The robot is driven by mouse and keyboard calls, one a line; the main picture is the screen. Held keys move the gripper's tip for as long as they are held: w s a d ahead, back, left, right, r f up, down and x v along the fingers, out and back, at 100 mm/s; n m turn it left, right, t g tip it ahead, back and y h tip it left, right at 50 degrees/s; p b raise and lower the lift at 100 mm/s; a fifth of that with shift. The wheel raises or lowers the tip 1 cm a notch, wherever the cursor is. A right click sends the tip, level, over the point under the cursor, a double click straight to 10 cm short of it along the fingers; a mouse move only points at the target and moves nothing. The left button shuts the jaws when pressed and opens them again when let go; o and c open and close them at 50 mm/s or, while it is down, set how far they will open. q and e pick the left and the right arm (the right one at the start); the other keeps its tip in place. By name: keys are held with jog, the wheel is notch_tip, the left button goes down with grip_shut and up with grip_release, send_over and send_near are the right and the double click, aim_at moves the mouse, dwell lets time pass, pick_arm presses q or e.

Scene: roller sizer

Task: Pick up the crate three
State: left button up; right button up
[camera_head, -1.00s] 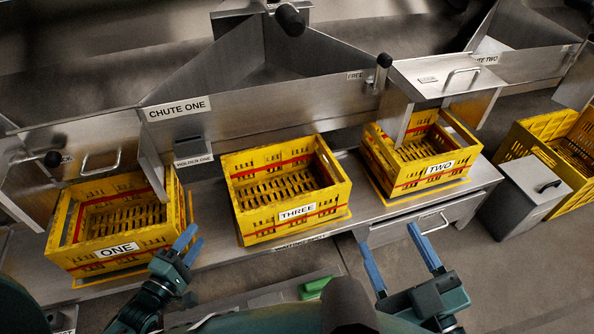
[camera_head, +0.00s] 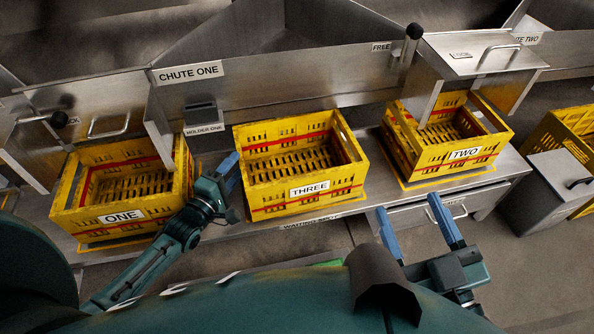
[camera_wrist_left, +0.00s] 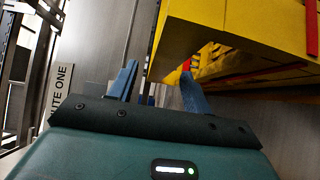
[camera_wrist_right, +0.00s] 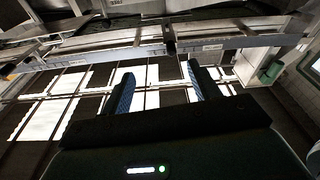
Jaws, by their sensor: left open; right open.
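Crate three (camera_head: 318,205) is a yellow slatted crate with red stripes and a THREE label, upright on the bench between crates one and two. My left gripper (camera_head: 229,170) is open at the left side of crate three, in the gap beside crate one. In the left wrist view the yellow crate wall (camera_wrist_left: 205,30) is close to the blue fingers (camera_wrist_left: 160,85); I cannot tell whether they touch it. My right gripper (camera_head: 416,222) is open and empty, in front of the bench, right of crate three. The right wrist view shows its fingers (camera_wrist_right: 160,90) with nothing between them.
Crate one (camera_head: 160,212) stands left and crate two (camera_head: 420,160) right on the metal bench (camera_head: 480,187). Chute one (camera_head: 270,90) rises behind. A grey bin (camera_head: 548,190) and another yellow crate (camera_head: 575,130) stand at the far right.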

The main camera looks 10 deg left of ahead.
pick_arm(q)
jog(key=shift+x, duration=1.2)
grip_shut()
jog(key=shift+r, duration=0.1)
